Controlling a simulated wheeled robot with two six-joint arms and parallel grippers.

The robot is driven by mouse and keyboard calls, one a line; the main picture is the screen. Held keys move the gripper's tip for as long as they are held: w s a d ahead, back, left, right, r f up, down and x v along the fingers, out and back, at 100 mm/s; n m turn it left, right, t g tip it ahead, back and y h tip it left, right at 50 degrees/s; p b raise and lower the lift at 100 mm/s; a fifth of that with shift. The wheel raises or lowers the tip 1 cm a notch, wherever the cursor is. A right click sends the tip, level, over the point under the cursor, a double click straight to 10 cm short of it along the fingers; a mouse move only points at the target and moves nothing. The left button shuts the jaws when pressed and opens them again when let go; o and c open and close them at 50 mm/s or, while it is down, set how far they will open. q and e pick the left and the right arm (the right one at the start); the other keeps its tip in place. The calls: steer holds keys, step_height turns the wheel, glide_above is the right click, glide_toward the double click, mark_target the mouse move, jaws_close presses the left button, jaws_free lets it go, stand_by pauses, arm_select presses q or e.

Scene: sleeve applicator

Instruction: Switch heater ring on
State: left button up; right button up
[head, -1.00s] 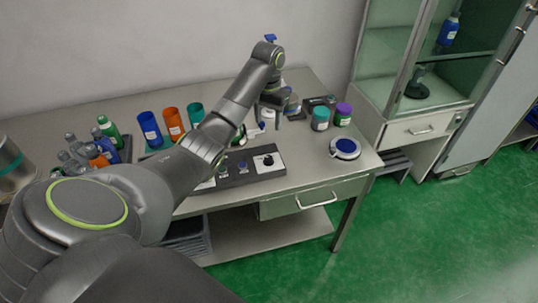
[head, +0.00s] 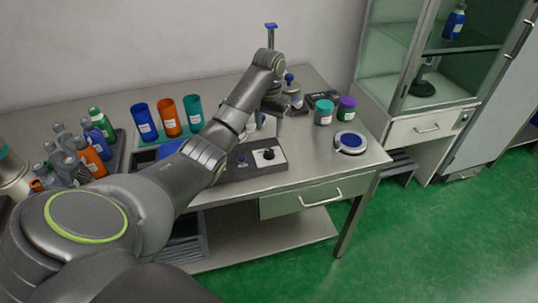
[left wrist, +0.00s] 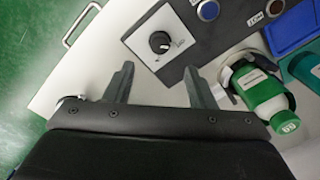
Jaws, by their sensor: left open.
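The control panel (head: 245,172) is a dark box near the table's front edge, with a black knob (head: 268,155) on a white plate and a blue button (head: 241,160). In the left wrist view the knob (left wrist: 160,42) shows a white pointer mark, and its plate lies just beyond my fingertips. My left gripper (left wrist: 158,78) is open and empty, its two fingers apart and not touching the knob. A green bottle (left wrist: 257,88) stands beside the right finger, near a metallic ring-shaped part. I cannot tell whether that part is the heater ring. My right gripper is not in view.
Blue (head: 144,123), orange (head: 169,118) and teal (head: 193,113) cups stand at the back. Several bottles (head: 97,125) are at the left. A tall post with a blue top (head: 271,28) rises behind my wrist. A round blue-topped device (head: 350,142) sits at the right.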

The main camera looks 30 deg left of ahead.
mark_target(269, 150)
arm_select(q)
step_height(269, 150, down, 9)
steer(key=shift+f+p, duration=0.1)
steer(key=shift+p, duration=0.35)
steer(key=shift+c, duration=0.4)
steer(key=c, duration=0.9)
steer(key=shift+r+m+p, duration=0.35)
steer(key=shift+m+p, duration=0.95)
steer(key=shift+p, duration=0.25)
steer(key=shift+m+p, duration=0.75)
steer(key=shift+m, duration=0.15)
steer(key=m+p, duration=0.1)
steer(key=m, duration=0.1)
steer(key=shift+f+m+p, duration=0.1)
steer(key=shift+m+p, duration=0.2)
steer(key=shift+m, duration=0.1)
steer(key=m+p, duration=0.2)
steer(key=m, duration=0.8)
steer(key=shift+w+f+m+p, duration=0.1)
steer(key=shift+m+p, duration=0.3)
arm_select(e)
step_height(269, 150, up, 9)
